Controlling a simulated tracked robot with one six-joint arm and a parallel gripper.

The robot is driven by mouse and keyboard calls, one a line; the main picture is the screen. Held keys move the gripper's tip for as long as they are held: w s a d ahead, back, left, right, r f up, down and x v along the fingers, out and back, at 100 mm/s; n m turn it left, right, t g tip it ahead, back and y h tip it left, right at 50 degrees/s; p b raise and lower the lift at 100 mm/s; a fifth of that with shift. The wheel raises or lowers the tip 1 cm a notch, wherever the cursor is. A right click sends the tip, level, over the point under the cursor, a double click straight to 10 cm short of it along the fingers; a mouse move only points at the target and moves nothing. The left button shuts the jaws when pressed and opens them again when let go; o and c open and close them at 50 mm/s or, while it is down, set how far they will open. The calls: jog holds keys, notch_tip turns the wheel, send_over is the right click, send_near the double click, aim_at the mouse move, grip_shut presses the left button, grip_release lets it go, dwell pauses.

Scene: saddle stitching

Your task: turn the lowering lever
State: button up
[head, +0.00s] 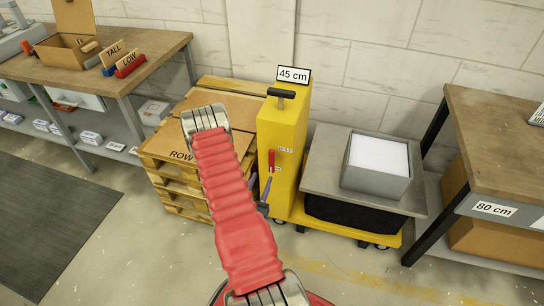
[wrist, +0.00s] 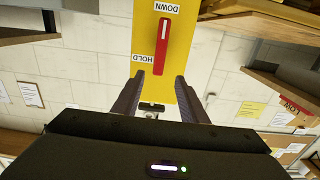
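The red lowering lever (head: 271,160) is on the front face of the yellow lift column (head: 285,130). The wrist view shows the lever (wrist: 161,46) standing nearly upright in that inverted picture, with the DOWN label (wrist: 161,10) near its top end and the HOLD label (wrist: 146,58) left of its lower end. My gripper (wrist: 158,78) is open, its two dark fingers apart just below the lever in the picture, with nothing visible held. In the head view my gripper (head: 266,188) is near the lever, partly hidden by my red arm.
The lift's grey platform (head: 320,181) carries a grey box (head: 377,182) with white content. A 45 cm sign (head: 293,75) tops the column. A pallet stack (head: 160,150) stands left, close to my arm. A wooden bench (head: 500,130) with an 80 cm label is at right.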

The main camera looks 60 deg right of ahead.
aim_at(271, 158)
jog(key=shift+d, duration=0.1)
dwell(0.3)
jog(key=d, duration=0.4)
jog(key=w+d, duration=0.1)
jog(key=d, duration=0.4)
jog(key=w+d, duration=0.1)
jog(key=d, duration=0.3)
jog(key=shift+d, duration=0.2)
jog(key=shift+w, duration=0.1)
grip_shut()
